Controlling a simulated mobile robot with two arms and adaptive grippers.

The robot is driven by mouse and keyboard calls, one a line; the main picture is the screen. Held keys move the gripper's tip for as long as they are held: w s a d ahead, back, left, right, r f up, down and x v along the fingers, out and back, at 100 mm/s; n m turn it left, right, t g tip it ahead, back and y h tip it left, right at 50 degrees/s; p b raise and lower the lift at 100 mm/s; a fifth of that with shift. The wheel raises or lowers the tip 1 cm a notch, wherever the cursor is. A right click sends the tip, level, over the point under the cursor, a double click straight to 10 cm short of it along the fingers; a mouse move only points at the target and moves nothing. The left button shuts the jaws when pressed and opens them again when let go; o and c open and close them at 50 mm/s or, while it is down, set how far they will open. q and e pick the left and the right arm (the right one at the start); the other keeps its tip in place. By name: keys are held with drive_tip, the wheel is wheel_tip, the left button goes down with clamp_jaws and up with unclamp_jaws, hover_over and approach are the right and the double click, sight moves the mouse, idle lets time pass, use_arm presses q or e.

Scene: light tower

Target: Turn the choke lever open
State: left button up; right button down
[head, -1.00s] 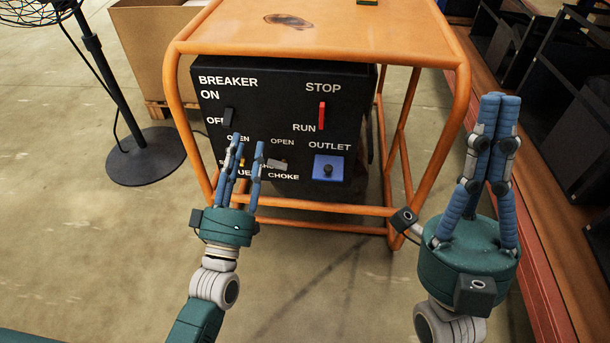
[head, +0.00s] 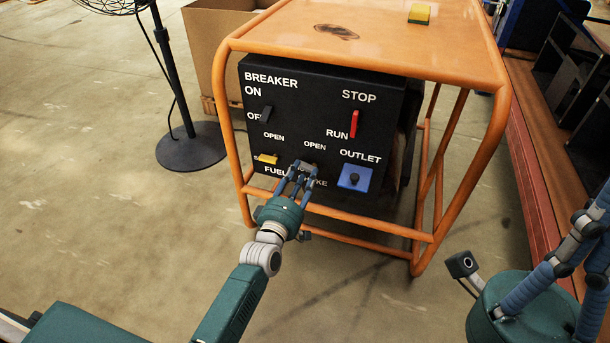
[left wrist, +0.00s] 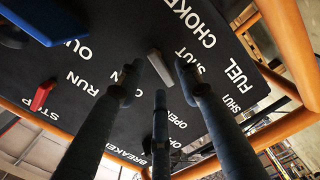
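The choke lever is a small grey bar (left wrist: 160,68) on the black panel (left wrist: 75,60), beside the CHOKE and SHUT lettering in the left wrist view. My left gripper (head: 303,168) is at the panel's lower middle in the head view and hides most of the lever and part of the CHOKE label. In the left wrist view its blue fingers (left wrist: 158,78) are spread, with the lever between the fingertips. I cannot tell whether they touch it. My right gripper (head: 590,240) is at the right edge, away from the panel, with its fingertips cut off.
Near it are the yellow fuel lever (head: 267,158), black breaker switch (head: 266,114), red stop/run switch (head: 355,124) and blue outlet (head: 355,178). An orange tube frame (head: 340,225) surrounds the panel. A fan stand (head: 190,148) stands left; floor in front is clear.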

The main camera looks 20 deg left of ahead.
sight(307, 167)
use_arm(q)
drive_tip(key=shift+w, duration=1.1)
clamp_jaws()
drive_tip(key=shift+d+r, duration=0.1)
